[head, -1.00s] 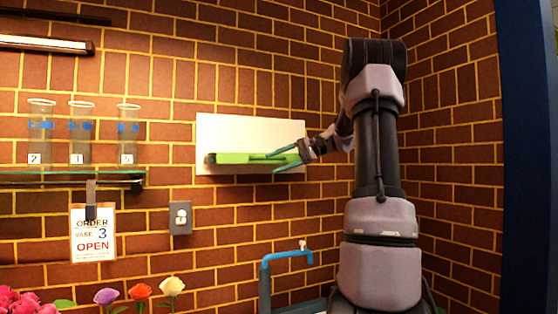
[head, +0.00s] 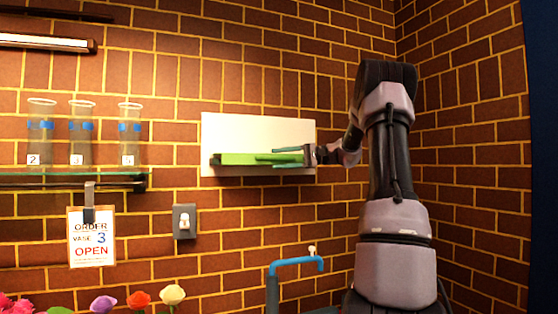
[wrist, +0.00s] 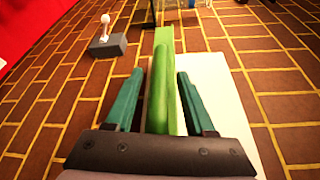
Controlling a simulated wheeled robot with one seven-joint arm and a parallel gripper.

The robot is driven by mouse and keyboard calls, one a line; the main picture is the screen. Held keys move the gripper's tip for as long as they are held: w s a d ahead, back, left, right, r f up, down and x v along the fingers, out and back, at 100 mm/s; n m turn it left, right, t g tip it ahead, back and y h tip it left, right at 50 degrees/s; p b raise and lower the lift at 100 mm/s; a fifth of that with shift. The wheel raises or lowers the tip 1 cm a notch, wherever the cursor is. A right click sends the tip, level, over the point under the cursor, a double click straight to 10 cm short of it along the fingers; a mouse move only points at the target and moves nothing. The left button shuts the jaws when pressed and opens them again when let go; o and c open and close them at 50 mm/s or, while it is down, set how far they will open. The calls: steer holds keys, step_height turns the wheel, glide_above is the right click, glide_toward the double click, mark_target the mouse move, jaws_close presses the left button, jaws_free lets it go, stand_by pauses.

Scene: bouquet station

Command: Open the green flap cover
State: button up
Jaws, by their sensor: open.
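The green flap cover (head: 235,159) is a long narrow bar along the lower part of a white wall panel (head: 255,132). It lies level against the panel and looks closed. My gripper (head: 270,158) is open at the right part of the flap, with its teal fingers pointing left. In the wrist view the green flap (wrist: 163,45) runs between the two spread fingers (wrist: 159,78). Small gaps show on both sides there, and I cannot tell whether a finger touches it. The flap's right end is partly hidden by my gripper.
A grey switch box (head: 184,221) is on the brick wall below left of the panel. A glass shelf (head: 70,180) with three glass vases is at the left, with an order sign (head: 91,240) below. A blue tap (head: 296,261) stands below, flowers at lower left.

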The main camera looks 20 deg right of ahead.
steer(key=shift+w+a, duration=0.15)
steer(key=shift+a, duration=0.25)
jaws_close()
stand_by(1.2)
